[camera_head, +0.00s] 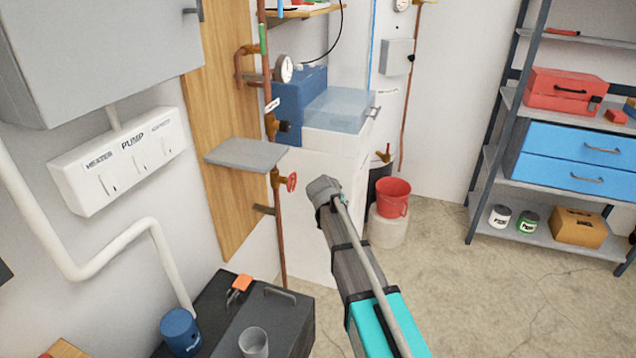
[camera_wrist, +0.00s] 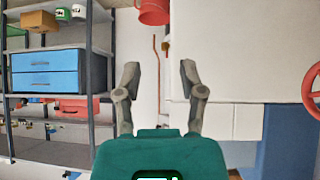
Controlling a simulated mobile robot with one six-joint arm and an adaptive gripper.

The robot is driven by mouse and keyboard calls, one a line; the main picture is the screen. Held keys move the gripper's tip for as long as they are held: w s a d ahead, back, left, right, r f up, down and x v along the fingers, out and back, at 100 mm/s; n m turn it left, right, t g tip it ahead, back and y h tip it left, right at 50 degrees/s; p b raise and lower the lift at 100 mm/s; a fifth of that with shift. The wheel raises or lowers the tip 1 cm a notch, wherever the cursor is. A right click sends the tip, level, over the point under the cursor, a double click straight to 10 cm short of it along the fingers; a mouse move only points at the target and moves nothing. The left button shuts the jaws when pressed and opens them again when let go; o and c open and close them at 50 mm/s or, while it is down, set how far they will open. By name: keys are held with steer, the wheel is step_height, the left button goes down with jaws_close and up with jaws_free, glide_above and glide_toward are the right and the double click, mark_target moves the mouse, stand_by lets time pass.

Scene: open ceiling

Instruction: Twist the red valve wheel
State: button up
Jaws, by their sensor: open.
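The red valve wheel (camera_head: 291,182) sits on a brass fitting of the copper pipe (camera_head: 281,235), just below a small grey shelf in the head view. In the wrist view, which looks upside down, part of the red valve wheel (camera_wrist: 306,92) shows at the right edge, cut off by the frame. My gripper (camera_wrist: 160,76) has its two fingers spread with nothing between them. It is apart from the wheel, which lies off to the right of the fingers in that view. In the head view my arm reaches up the middle, right of the wheel.
The grey shelf (camera_head: 246,154) juts out above the wheel. A white cabinet (camera_head: 335,165) stands behind it, with a red bucket (camera_head: 393,197) to its right. A dark toolbox (camera_head: 270,322) stands lower left. Metal shelving with blue drawers (camera_head: 572,160) is at right. The floor at right is open.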

steer(key=s+d+f+n+g+y, duration=0.1)
steer(key=s+d+g, duration=0.1)
steer(key=s, duration=0.8)
steer(key=s+d+f+n+g+y, duration=0.1)
steer(key=s+d+f+n+g, duration=0.1)
steer(key=s, duration=0.9)
steer(key=s+d+f+n+g+y, duration=0.1)
steer(key=s+d+g, duration=0.3)
steer(key=s, duration=0.7)
steer(key=shift+s+d+f+n+y, duration=0.15)
steer(key=shift+d+f+n+y, duration=0.3)
steer(key=shift+d+f, duration=0.4)
steer(key=shift+d+r, duration=0.1)
steer(key=shift+r, duration=0.05)
